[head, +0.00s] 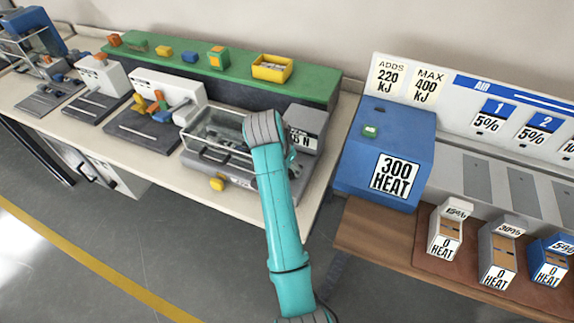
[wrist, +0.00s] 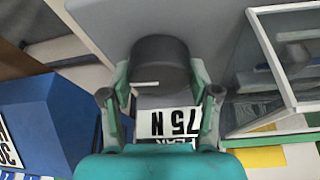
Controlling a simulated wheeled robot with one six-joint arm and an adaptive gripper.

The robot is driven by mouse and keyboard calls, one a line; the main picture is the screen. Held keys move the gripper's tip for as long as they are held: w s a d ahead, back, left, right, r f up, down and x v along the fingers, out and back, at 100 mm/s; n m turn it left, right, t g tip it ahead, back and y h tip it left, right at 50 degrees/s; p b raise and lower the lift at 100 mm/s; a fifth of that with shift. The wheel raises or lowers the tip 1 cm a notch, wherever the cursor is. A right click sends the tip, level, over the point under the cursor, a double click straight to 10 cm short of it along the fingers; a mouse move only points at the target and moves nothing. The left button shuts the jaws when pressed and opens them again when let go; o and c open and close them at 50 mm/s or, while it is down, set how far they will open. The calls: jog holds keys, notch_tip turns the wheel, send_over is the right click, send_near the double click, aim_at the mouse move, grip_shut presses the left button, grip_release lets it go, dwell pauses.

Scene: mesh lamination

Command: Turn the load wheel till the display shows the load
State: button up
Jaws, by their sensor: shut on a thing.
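The load wheel (wrist: 160,62) is a dark round knob with a short white mark, on the grey machine seen in the wrist view. My gripper (wrist: 160,82) is shut on the wheel, one finger on each side. A white display plate (wrist: 168,123) below the wheel appears upside down and reads 75 N as far as it shows; a lower plate is partly covered by my gripper. In the head view the machine (head: 310,116) stands at the bench's right end. Its display (head: 303,138) is partly hidden by my arm, which also hides the wheel.
A clear-walled guard box (head: 215,130) adjoins the machine on the left. A blue box (head: 385,140) marked 300 HEAT stands close to the right, across a gap. Several other machines line the bench to the left. The grey floor (head: 190,250) in front is open.

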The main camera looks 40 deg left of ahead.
jog(key=shift+m+h, duration=0.3)
jog(key=shift+m, duration=0.3)
jog(key=o, duration=1.2)
jog(key=shift+c, duration=0.2)
jog(key=shift+v, duration=3.75)
